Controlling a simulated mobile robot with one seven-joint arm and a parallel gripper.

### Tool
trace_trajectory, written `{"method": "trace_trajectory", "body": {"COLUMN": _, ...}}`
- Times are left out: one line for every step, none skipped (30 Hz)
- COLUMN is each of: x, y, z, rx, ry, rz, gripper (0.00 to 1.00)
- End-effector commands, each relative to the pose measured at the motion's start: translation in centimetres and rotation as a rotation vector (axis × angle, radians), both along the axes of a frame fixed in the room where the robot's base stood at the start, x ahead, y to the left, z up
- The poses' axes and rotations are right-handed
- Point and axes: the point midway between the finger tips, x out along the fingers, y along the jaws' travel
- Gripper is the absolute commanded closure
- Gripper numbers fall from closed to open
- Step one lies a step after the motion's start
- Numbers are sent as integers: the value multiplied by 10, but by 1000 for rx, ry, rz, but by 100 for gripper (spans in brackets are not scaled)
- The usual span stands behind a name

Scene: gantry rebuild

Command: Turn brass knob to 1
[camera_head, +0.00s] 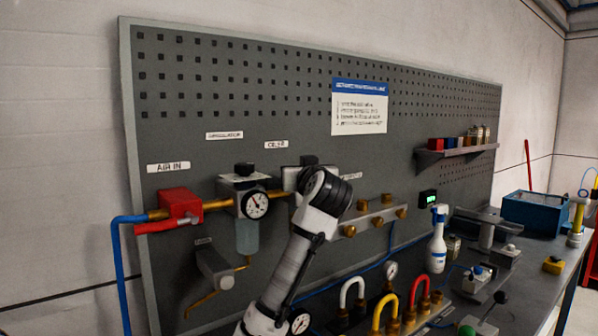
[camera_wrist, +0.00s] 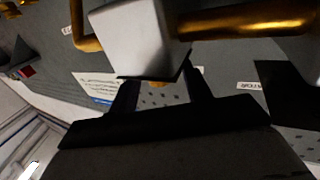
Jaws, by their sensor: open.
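My gripper (camera_wrist: 158,83) is open in the wrist view, with its two dark fingers spread apart. A small bit of brass, perhaps the brass knob (camera_wrist: 157,84), shows between the fingers at the edge of a pale grey block (camera_wrist: 135,38). Most of this brass part is hidden, so its setting and any contact with the fingers cannot be told. In the head view the block (camera_head: 291,178) sits on the brass pipe line, partly behind my arm. My gripper's fingers are not clear there. No mark "1" is readable.
A gauge regulator (camera_head: 254,204) and a red valve block (camera_head: 180,205) stand left of my arm. A manifold with several brass fittings (camera_head: 376,219) is to the right. A spray bottle (camera_head: 437,240) and coloured hoses crowd the bench below. The upper pegboard (camera_head: 230,85) is mostly clear.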

Motion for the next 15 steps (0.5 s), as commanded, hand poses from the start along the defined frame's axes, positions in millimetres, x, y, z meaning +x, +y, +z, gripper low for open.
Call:
{"method": "trace_trajectory", "body": {"x": 0, "y": 0, "z": 0, "rx": 0, "ry": 0, "rz": 0, "gripper": 51}}
{"method": "trace_trajectory", "body": {"x": 0, "y": 0, "z": 0, "rx": 0, "ry": 0, "rz": 0, "gripper": 51}}
{"method": "trace_trajectory", "body": {"x": 0, "y": 0, "z": 0, "rx": 0, "ry": 0, "rz": 0, "gripper": 51}}
{"method": "trace_trajectory", "body": {"x": 0, "y": 0, "z": 0, "rx": 0, "ry": 0, "rz": 0, "gripper": 51}}
{"method": "trace_trajectory", "body": {"x": 0, "y": 0, "z": 0, "rx": 0, "ry": 0, "rz": 0, "gripper": 54}}
{"method": "trace_trajectory", "body": {"x": 0, "y": 0, "z": 0, "rx": 0, "ry": 0, "rz": 0, "gripper": 59}}
{"method": "trace_trajectory", "body": {"x": 0, "y": 0, "z": 0, "rx": 0, "ry": 0, "rz": 0, "gripper": 63}}
{"method": "trace_trajectory", "body": {"x": 0, "y": 0, "z": 0, "rx": 0, "ry": 0, "rz": 0, "gripper": 67}}
{"method": "trace_trajectory", "body": {"x": 0, "y": 0, "z": 0, "rx": 0, "ry": 0, "rz": 0, "gripper": 72}}
{"method": "trace_trajectory", "body": {"x": 0, "y": 0, "z": 0, "rx": 0, "ry": 0, "rz": 0, "gripper": 76}}
{"method": "trace_trajectory", "body": {"x": 0, "y": 0, "z": 0, "rx": 0, "ry": 0, "rz": 0, "gripper": 80}}
{"method": "trace_trajectory", "body": {"x": 0, "y": 0, "z": 0, "rx": 0, "ry": 0, "rz": 0, "gripper": 86}}
{"method": "trace_trajectory", "body": {"x": 0, "y": 0, "z": 0, "rx": 0, "ry": 0, "rz": 0, "gripper": 89}}
{"method": "trace_trajectory", "body": {"x": 0, "y": 0, "z": 0, "rx": 0, "ry": 0, "rz": 0, "gripper": 93}}
{"method": "trace_trajectory", "body": {"x": 0, "y": 0, "z": 0, "rx": 0, "ry": 0, "rz": 0, "gripper": 96}}
